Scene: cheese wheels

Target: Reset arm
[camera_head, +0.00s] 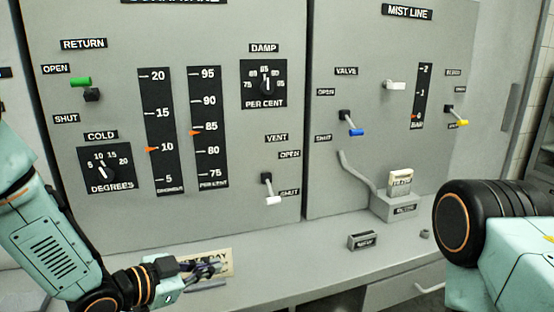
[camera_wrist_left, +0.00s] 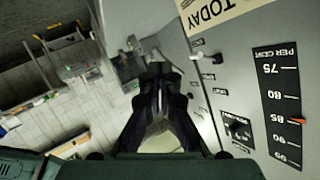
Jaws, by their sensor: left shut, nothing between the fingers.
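My left arm comes in from the left in the head view. Its gripper (camera_head: 212,268) is low in front of the grey panel, above the ledge and over part of a paper note (camera_head: 218,262). The fingers are shut and empty. In the left wrist view the fingers (camera_wrist_left: 160,70) meet at their tips, and the note reading TODAY (camera_wrist_left: 210,14) shows at the top. Part of my right arm stands at the right edge of the head view; its gripper is out of view.
The panel carries a green-handled return lever (camera_head: 80,82), a cold dial (camera_head: 104,168), a damp dial (camera_head: 265,84), a white vent lever (camera_head: 272,199), a blue valve lever (camera_head: 355,131) and a yellow lever (camera_head: 461,122). A small box (camera_head: 362,241) sits on the ledge (camera_head: 300,262).

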